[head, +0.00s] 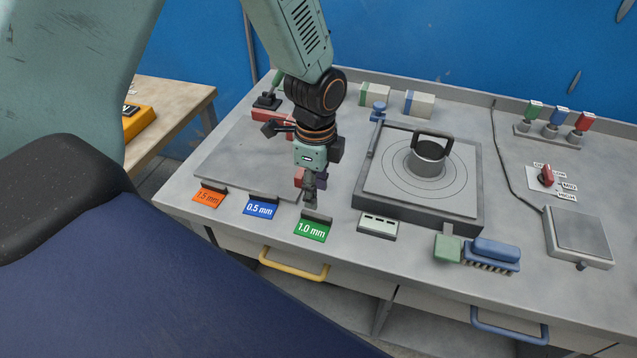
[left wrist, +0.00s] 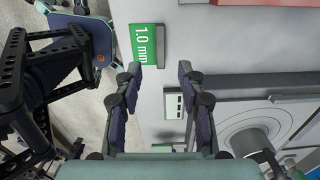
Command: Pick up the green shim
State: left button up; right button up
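The green shim (head: 312,231), marked "1.0 mm", lies at the front edge of the bench, with a dark grey block at its back edge. It also shows in the left wrist view (left wrist: 146,44), upper left of centre, beyond the left fingertip. My left gripper (head: 309,199) points down just behind the shim, close to the grey block. In the left wrist view its two fingers (left wrist: 160,68) are apart with nothing between them, and the shim is not gripped. Whether a finger touches the block cannot be told. My right gripper is not in view.
A blue "0.5 mm" tag (head: 260,208) and an orange tag (head: 208,198) lie left of the shim. A small pale slotted block (head: 378,226) is close on its right. A yellow drawer handle (head: 293,266) is below the edge.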

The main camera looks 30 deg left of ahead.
aim_at(317, 215)
pick_arm(q)
notch_tip(317, 215, down, 7)
jog(key=shift+w+d+r, duration=0.1)
jog(key=shift+a+f, duration=0.2)
jog(key=shift+f, duration=0.15)
jog(key=shift+d, duration=0.2)
jog(key=shift+c, duration=1.3)
jog(key=shift+a, duration=0.2)
grip_shut()
jog(key=shift+d, duration=0.1)
